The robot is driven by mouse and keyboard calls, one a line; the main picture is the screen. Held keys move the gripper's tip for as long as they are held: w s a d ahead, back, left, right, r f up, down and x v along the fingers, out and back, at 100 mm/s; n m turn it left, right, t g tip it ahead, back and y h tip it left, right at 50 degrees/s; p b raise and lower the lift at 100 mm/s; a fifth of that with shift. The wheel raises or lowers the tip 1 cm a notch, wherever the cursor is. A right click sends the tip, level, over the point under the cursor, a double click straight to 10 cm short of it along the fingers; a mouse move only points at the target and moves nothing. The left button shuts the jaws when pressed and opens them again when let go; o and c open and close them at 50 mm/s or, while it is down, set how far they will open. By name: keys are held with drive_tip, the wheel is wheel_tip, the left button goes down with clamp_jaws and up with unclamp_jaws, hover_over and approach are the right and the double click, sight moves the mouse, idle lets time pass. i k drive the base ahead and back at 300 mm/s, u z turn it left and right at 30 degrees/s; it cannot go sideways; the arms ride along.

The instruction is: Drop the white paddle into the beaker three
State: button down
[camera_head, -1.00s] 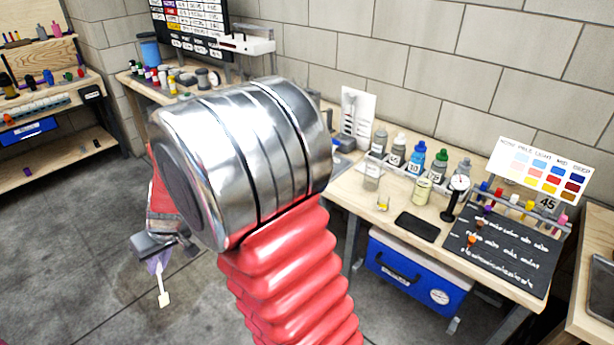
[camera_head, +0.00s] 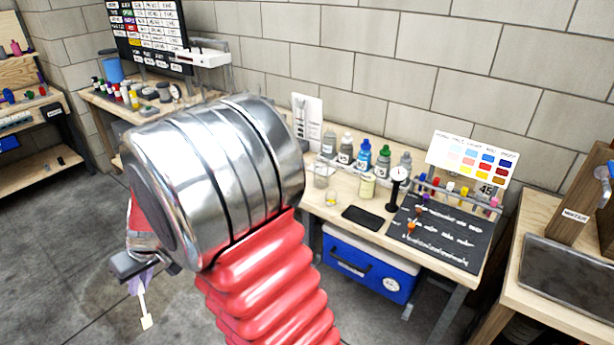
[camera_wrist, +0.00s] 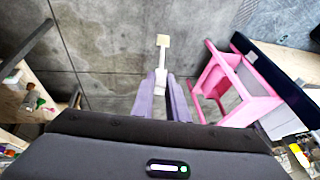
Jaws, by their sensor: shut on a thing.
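My gripper (camera_wrist: 161,102) is shut on the white paddle (camera_wrist: 162,58), with purple fingers around its near part. The paddle points away from the fingers, over the grey floor, and its cream square end shows at the tip. In the head view the paddle (camera_head: 146,311) hangs below my gripper (camera_head: 140,283) at lower left, clear of any bench. My arm hides part of the workbench. I cannot tell which vessel is beaker three; a small clear beaker with yellowish contents (camera_head: 331,198) stands on the middle bench.
The middle bench holds several bottles (camera_head: 364,156), a black pad (camera_head: 361,218), a gauge on a stand (camera_head: 397,185) and a dark mat (camera_head: 437,235). A blue cooler (camera_head: 365,265) sits beneath. A sink bench (camera_head: 570,275) is at right. A pink frame (camera_wrist: 235,85) is near my gripper.

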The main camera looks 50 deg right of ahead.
sight(324, 185)
drive_tip(key=z, duration=1.15)
drive_tip(key=i, duration=1)
drive_tip(key=z, duration=0.05)
